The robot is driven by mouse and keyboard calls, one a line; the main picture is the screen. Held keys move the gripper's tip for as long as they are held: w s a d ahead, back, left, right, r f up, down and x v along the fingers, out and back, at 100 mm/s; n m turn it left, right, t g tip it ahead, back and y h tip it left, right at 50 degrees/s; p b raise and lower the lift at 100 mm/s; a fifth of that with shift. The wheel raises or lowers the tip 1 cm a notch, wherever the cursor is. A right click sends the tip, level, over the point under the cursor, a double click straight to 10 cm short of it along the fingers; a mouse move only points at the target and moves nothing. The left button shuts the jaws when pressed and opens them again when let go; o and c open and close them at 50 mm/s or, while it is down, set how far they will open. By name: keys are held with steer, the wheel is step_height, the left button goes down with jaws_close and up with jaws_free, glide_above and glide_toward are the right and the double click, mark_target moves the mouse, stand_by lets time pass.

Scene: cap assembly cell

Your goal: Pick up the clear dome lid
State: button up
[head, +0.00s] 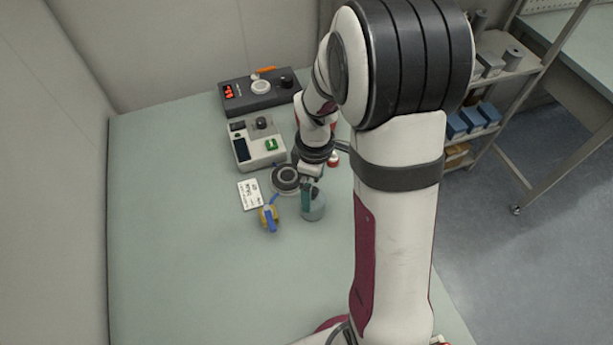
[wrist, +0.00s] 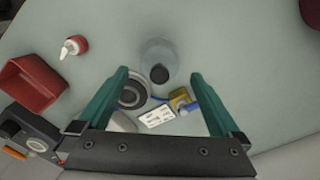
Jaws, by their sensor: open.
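The clear dome lid (head: 315,209) is a pale translucent dome on the table, in front of my gripper (head: 308,190) in the head view, where a green finger partly covers it. In the wrist view the dome lid (wrist: 157,50) shows as a pale round shape with a dark knob on top. My gripper (wrist: 159,75) is open and empty. Its two green fingertips lie on the left and right of the knob in that view. I cannot tell how high they are above it.
A dark round part (head: 285,178), a white label card (head: 249,195) and a yellow-and-blue item (head: 268,217) sit close by. Behind stand a grey device (head: 257,143) and a black device (head: 259,92). A red bin (wrist: 35,82) and a red-and-white bottle (wrist: 74,46) are left in the wrist view. The front table is clear.

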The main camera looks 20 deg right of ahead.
mark_target(313, 198)
step_height(313, 198, down, 6)
steer(key=shift+r, duration=0.25)
steer(key=c, duration=1.2)
step_height(313, 198, up, 4)
steer(key=shift+w+r, duration=0.1)
steer(key=shift+r, duration=0.1)
steer(key=shift+c, duration=0.2)
steer(key=s+d+r, duration=0.6)
steer(key=s+d, duration=0.1)
steer(key=d, duration=0.1)
steer(key=w+a+f+n, duration=0.1)
steer(key=w+a+n, duration=0.1)
steer(key=w+a, duration=0.3)
steer(key=w+a+f+n, duration=0.1)
steer(key=w+a+n, duration=0.1)
steer(key=w+a, duration=0.4)
steer(key=shift+w, duration=2.85)
